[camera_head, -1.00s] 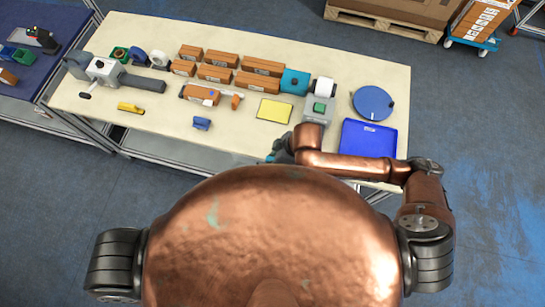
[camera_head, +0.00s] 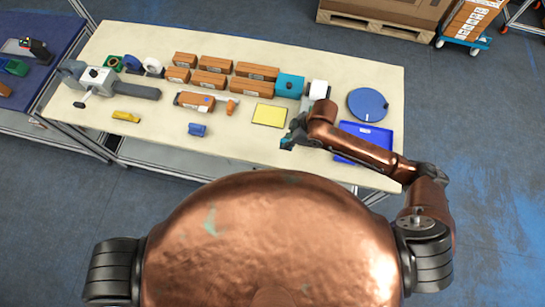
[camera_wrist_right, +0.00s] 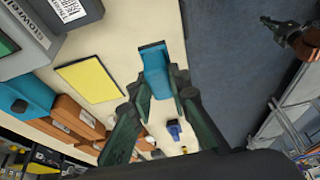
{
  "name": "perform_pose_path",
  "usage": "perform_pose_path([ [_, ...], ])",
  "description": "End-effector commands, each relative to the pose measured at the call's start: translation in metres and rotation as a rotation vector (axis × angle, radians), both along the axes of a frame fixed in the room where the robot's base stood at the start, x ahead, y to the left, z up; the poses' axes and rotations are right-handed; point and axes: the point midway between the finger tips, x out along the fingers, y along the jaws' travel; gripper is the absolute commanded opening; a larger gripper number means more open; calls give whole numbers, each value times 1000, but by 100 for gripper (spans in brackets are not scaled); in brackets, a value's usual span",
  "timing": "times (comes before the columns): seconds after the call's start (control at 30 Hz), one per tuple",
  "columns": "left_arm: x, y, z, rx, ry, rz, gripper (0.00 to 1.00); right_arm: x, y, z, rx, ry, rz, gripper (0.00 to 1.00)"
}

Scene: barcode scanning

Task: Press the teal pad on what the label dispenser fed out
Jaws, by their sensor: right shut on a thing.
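My right gripper (camera_head: 293,134) is shut on the teal pad (camera_head: 287,142), a small block that sticks out past the fingertips in the right wrist view (camera_wrist_right: 155,72). It is above the table's front part, in front of the label dispenser. The grey dispenser (camera_head: 305,103) with a white roll (camera_head: 318,89) is partly hidden by my right arm. In the right wrist view the dispenser (camera_wrist_right: 38,58) shows at top left, with a white printed label (camera_wrist_right: 70,10) at its edge. The pad is apart from it. My left gripper (camera_wrist_right: 283,27) seems to show dimly at top right there; its jaws are unclear.
A yellow pad (camera_head: 269,115) lies left of the arm. A blue tray (camera_head: 350,150) and blue disc (camera_head: 368,104) are at right. Brown boxes (camera_head: 211,80), a teal box (camera_head: 290,85) and a grey device (camera_head: 125,87) stand behind. The table's front strip is mostly clear.

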Motion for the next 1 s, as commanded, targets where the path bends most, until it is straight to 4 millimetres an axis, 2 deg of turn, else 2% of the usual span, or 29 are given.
perform_pose_path([
  [0.03, 0, 0, 0, 0, 0, 0, 0, 16, -17, -3, -1, 3, -10, 0],
  [0.1, 0, -1, 0, 0, 0, 0, 0, 35, -39, -5, 0, 2, -10, 0],
  [0.2, 0, -1, 0, -1, 0, 0, 0, 55, -68, -7, -1, 3, -9, 0],
  [0.4, 1, -1, 0, -1, -1, 0, 0, 77, -104, -7, 0, 0, -5, 0],
  [0.63, 0, -1, 0, -1, -1, 0, 0, 81, -110, -16, 0, 1, -3, 0],
  [1.0, 0, -1, 0, -1, 0, 0, 0, 81, -110, -51, 0, 2, -5, 0],
])
